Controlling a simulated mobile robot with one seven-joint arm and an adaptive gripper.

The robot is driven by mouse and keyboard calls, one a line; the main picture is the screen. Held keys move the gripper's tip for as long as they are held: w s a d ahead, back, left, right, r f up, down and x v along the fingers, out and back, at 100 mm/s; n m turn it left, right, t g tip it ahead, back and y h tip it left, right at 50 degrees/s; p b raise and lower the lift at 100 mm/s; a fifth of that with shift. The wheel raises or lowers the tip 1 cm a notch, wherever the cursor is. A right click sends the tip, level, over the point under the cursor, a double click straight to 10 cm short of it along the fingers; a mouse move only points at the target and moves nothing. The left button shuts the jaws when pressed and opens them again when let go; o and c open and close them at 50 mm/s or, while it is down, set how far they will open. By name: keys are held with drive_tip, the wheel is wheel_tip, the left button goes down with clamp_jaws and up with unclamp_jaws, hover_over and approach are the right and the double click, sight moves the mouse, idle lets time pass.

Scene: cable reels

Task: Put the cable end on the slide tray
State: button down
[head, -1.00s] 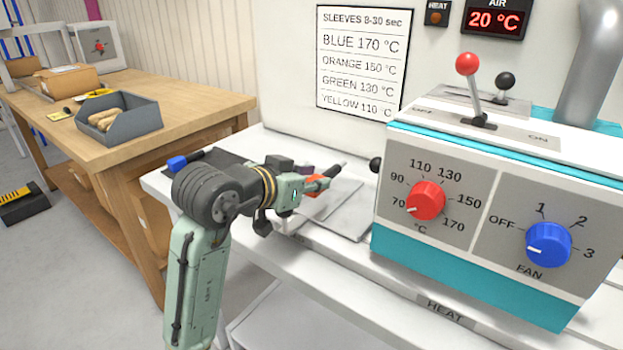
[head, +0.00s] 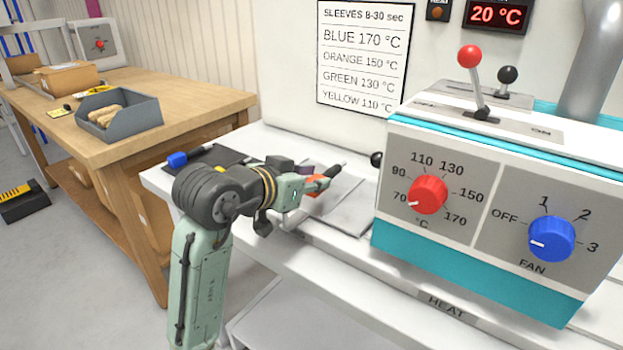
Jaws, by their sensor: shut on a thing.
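My gripper (head: 316,186) is over the left end of the white machine bench, partly hidden behind my own wrist. It is shut on the cable end (head: 333,171), whose dark tip points up and to the right. An orange-red piece (head: 313,191) shows at the fingers; I cannot tell if it is a sleeve on the cable. The slide tray (head: 346,212) is a flat grey plate beneath and right of the fingers. The cable end appears above it; whether it touches is not clear.
The heater box (head: 400,240) with its red dial and blue knob stands close on the right, with a black ball knob (head: 376,160) beside it. A dark mat (head: 222,155) and blue block (head: 177,159) lie behind my arm. A wooden table (head: 190,110) with a grey bin stands left.

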drive_tip(key=c, duration=1.2)
unclamp_jaws()
drive_tip(key=shift+f, duration=0.15)
drive_tip(key=shift+c, duration=0.2)
drive_tip(key=shift+s, duration=0.1)
drive_tip(key=v, duration=1.2)
wheel_tip(320, 180, up, 11)
drive_tip(key=p, duration=0.9)
drive_tip(key=shift+p, duration=0.3)
drive_tip(key=shift+r, duration=0.2)
